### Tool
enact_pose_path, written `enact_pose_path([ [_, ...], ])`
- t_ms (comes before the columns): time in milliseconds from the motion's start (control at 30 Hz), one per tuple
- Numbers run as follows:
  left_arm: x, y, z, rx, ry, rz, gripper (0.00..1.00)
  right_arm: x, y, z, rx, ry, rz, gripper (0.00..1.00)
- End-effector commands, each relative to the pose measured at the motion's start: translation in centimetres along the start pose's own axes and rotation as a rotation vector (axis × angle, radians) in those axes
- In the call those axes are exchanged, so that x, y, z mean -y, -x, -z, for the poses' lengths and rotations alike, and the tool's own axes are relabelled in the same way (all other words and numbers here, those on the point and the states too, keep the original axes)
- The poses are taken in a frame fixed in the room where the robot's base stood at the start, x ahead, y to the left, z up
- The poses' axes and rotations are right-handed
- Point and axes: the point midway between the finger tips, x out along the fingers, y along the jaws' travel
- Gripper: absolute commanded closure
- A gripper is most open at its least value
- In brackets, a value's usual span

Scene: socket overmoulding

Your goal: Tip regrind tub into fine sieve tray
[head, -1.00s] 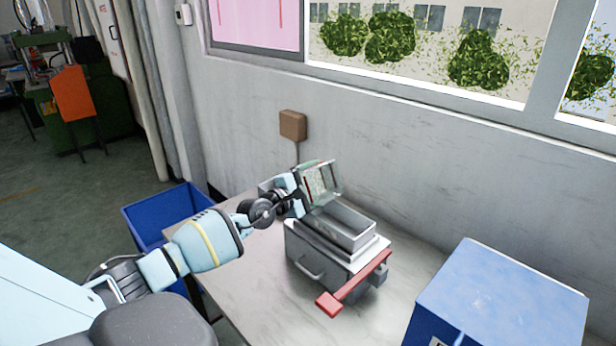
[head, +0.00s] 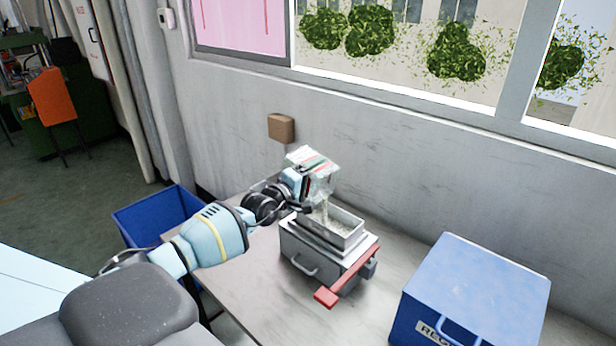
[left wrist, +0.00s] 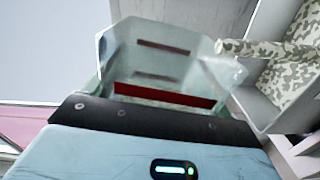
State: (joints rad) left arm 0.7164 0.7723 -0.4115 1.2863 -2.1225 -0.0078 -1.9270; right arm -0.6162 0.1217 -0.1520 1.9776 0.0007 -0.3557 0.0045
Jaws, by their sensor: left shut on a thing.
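My left gripper (head: 294,180) is shut on the clear regrind tub (head: 318,177), which has red and green markings. It holds the tub tilted above the left end of the fine sieve tray (head: 357,239). A stream of pale flakes (head: 325,212) runs from the tub into the tray, and flakes lie on the tray's bottom. In the left wrist view the tub (left wrist: 160,62) looks nearly empty inside, and mottled green-white granules (left wrist: 270,48) leave its lip and lie in the tray (left wrist: 252,100). My right gripper is not in view.
The tray sits on a grey metal box (head: 318,262) with a front handle and a red lever (head: 346,276) at its right. A blue lidded bin (head: 480,290) stands at the table's right. An open blue bin (head: 160,215) stands beyond the left edge. The front table top is clear.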

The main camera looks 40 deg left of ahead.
Motion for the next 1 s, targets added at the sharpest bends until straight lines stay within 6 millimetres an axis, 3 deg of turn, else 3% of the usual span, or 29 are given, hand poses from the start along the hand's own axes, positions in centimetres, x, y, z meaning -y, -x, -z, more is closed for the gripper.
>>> enact_pose_path([
  [200,-0.53,-0.02,-0.15,-0.001,-0.055,-0.004,0.5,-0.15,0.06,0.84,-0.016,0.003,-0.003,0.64],
  [1000,-0.36,-0.01,-0.22,-0.001,-0.061,-0.001,0.5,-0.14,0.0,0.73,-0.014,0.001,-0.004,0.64],
])
